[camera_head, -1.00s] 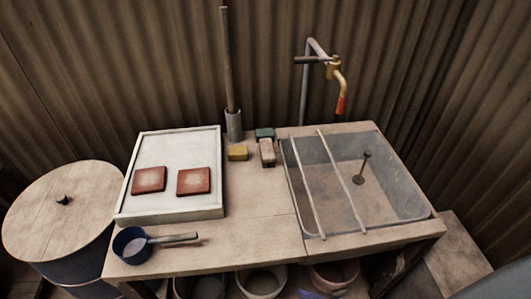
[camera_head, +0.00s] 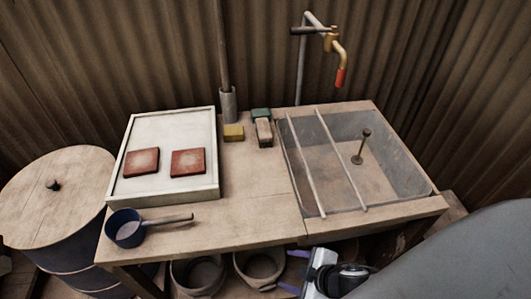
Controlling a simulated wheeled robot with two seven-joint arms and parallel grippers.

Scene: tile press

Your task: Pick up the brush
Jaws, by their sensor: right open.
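My right gripper (camera_head: 316,268) is at the bottom of the view, in front of the table's front edge and well apart from the brush. It is open, and partly hidden behind its own wrist. My left gripper is not in view.
A white tray (camera_head: 212,192) holds two red tiles (camera_head: 187,162). A blue pan (camera_head: 126,229) lies at the front left. The sink (camera_head: 405,170) has two rods (camera_head: 341,160) across it, with a tap (camera_head: 332,45) behind. A pole stands in a holder (camera_head: 228,104).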

